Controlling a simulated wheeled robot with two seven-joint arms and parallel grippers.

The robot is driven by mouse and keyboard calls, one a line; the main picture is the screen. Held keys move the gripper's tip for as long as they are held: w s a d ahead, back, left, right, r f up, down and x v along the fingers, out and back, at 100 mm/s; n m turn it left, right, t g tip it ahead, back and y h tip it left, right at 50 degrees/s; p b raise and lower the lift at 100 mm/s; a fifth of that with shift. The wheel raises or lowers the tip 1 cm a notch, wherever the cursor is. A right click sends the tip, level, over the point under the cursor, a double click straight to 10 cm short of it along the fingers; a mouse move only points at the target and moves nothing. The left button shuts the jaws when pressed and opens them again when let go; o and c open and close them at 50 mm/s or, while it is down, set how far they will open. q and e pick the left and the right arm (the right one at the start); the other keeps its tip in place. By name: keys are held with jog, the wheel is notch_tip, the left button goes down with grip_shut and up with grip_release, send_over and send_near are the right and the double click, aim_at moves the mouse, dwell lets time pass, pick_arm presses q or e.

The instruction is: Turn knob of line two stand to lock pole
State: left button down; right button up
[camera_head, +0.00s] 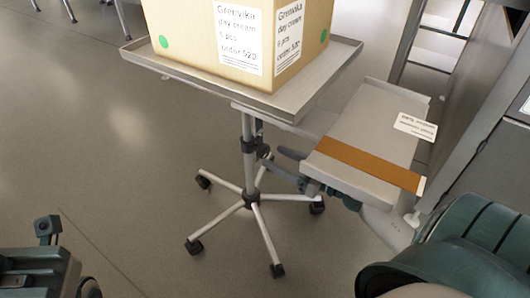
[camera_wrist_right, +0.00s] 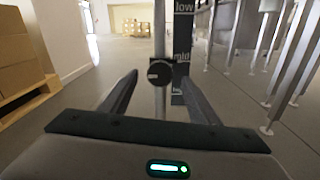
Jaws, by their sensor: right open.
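The stand's pole (camera_head: 248,140) rises from a five-legged wheeled base (camera_head: 251,198) and carries a metal tray (camera_head: 335,72). A dark round knob (camera_wrist_right: 159,72) sits on the pole, centred in the right wrist view; in the head view it is small and partly hidden near the dark collar. My right gripper (camera_head: 276,160) is open beside the pole, pointing at the knob. In the wrist view its two fingers (camera_wrist_right: 158,80) lie left and right of the knob, with visible gaps. My left arm shows at the lower left of the head view; its fingers do not show.
A cardboard box (camera_head: 185,40) labelled Grenivka day cream stands on the tray. A dark scale (camera_wrist_right: 183,50) marked low and mid stands behind the pole.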

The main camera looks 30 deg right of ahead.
aim_at(267, 153)
jog(key=shift+x, duration=2.6)
jog(key=c, duration=1.1)
